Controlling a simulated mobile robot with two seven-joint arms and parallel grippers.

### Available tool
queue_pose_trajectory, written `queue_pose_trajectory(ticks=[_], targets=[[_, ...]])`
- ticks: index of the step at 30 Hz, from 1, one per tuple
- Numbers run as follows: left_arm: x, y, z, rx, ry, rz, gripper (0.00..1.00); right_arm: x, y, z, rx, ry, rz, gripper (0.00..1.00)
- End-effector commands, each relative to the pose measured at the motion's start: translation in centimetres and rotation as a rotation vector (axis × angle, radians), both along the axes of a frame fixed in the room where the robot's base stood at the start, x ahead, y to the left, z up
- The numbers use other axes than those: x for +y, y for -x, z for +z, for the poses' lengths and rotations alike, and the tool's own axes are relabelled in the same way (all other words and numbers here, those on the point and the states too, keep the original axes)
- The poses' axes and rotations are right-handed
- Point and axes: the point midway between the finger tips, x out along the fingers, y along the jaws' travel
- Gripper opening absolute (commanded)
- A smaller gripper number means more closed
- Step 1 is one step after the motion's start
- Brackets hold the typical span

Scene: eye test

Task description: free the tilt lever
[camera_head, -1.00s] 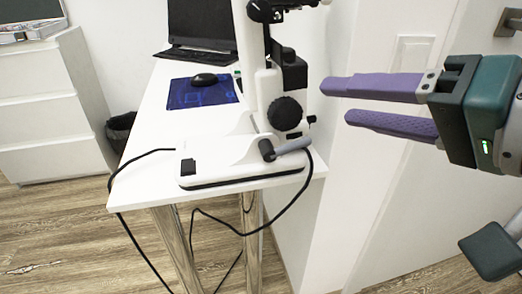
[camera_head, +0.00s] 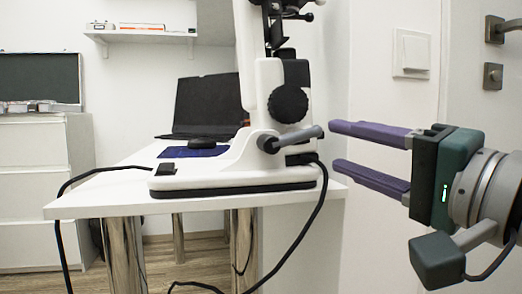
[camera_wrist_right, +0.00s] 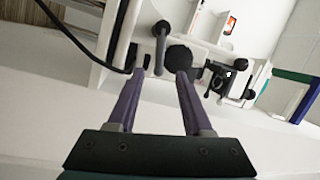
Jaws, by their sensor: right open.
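A white and black eye-examination instrument (camera_head: 262,90) stands on the white table. A grey lever (camera_head: 300,136) with a black pivot sticks out from its base to the right, below a round black knob (camera_head: 288,103). I take this to be the tilt lever. My right gripper (camera_head: 335,146) is open and empty, just right of the lever's end. Its purple fingers point left at the instrument. In the right wrist view the lever (camera_wrist_right: 160,48) shows beyond the gap between the fingertips (camera_wrist_right: 161,72). Nothing is between the fingers. My left gripper is not in view.
A black cable (camera_head: 318,205) hangs from the instrument over the edge of the white table (camera_head: 110,205). A laptop (camera_head: 207,105) and mouse (camera_head: 204,142) are behind. A wall switch (camera_head: 411,53) and door handle (camera_head: 496,28) are at right.

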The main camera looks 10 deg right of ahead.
Motion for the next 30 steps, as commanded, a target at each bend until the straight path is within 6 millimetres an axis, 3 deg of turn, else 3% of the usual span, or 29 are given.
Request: queue_pose_trajectory(ticks=[6,12,25,30], targets=[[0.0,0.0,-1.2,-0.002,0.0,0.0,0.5,1.2,-3.7,0.3,-0.003,-0.002,0.0,0.5],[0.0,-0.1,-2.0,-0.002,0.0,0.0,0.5,2.0,-6.1,0.6,0.0,0.001,0.0,0.5],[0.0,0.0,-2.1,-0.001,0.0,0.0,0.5,2.3,-7.0,0.8,0.001,0.003,0.0,0.5],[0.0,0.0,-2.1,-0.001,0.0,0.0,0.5,2.3,-7.0,0.8,0.001,0.003,0.0,0.31]])
